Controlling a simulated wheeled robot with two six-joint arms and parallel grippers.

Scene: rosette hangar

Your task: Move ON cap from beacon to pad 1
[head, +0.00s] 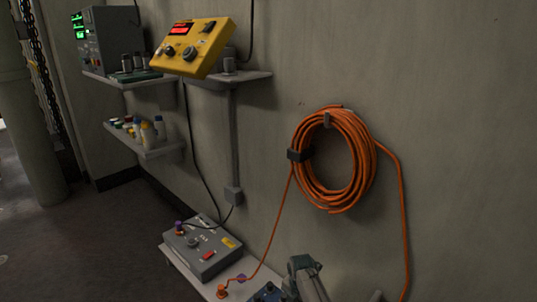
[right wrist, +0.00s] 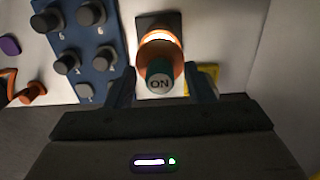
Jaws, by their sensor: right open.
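The ON cap (right wrist: 159,80), teal with a grey top lettered "ON", sits at the beacon (right wrist: 158,50), an orange body with a glowing band on a dark base. My right gripper (right wrist: 161,88) is open, one finger on each side of the cap in the picture; I cannot tell whether they touch it. A blue board (right wrist: 82,45) with several grey knobs and small letters lies left of the beacon. I cannot make out which spot is pad 1. The board's corner (head: 268,292) shows at the bottom of the head view, where the cap is not visible. My left gripper is not in view.
A white shelf (head: 188,268) carries a grey control box (head: 203,248). An orange cable coil (head: 333,160) hangs on the wall; its cable runs down to an orange plug (head: 221,291). A yellow panel (head: 192,47) sits higher up. A yellow label (right wrist: 208,74) lies beside the beacon.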

